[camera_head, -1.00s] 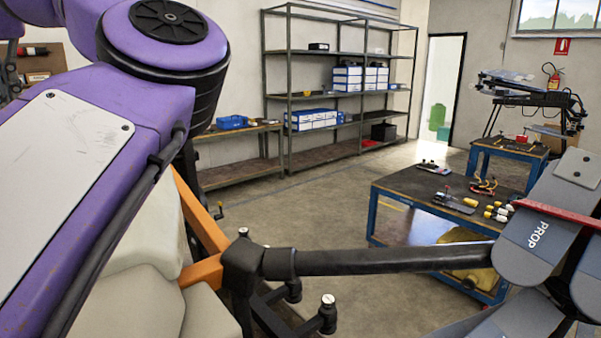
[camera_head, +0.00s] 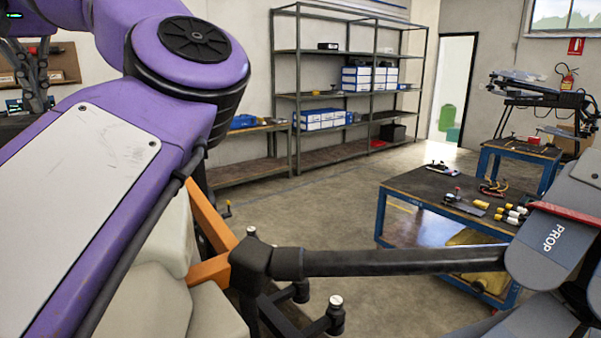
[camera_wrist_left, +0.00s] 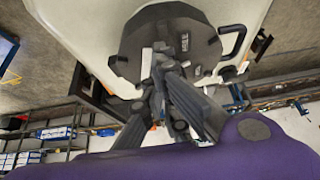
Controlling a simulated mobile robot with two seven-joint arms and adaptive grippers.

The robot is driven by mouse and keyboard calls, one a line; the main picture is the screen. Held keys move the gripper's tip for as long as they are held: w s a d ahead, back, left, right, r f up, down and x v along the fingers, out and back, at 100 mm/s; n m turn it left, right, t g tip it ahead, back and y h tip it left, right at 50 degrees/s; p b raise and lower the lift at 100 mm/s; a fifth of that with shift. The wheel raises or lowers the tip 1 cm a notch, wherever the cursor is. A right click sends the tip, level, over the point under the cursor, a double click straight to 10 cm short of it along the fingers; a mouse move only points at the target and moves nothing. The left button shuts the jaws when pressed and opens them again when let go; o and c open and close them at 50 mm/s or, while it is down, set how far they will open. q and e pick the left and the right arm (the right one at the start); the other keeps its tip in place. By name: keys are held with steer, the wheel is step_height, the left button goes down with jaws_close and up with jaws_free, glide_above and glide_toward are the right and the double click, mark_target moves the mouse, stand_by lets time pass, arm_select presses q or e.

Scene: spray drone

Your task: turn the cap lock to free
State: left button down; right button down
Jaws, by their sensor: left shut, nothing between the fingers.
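In the left wrist view a broad black cap (camera_wrist_left: 195,40) sits on the drone's white tank (camera_wrist_left: 95,25). Small pale lettering on the cap is too small to read. My left gripper (camera_wrist_left: 160,55) is shut and empty, its fingers in front of the cap and hiding part of it. I cannot tell whether the fingertips touch the cap. In the head view my purple left arm hides the cap; the pale tank (camera_head: 150,290) shows below the arm. My right gripper is in neither view.
The drone has an orange frame (camera_head: 209,225), a black boom (camera_head: 400,262) and folded grey propellers (camera_head: 545,240). A blue bench (camera_head: 430,190) with tools stands at right. Metal shelving (camera_head: 340,95) stands at the back. Open floor (camera_head: 320,210) lies between them.

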arm_select(q)
steer(key=shift+d, duration=0.1)
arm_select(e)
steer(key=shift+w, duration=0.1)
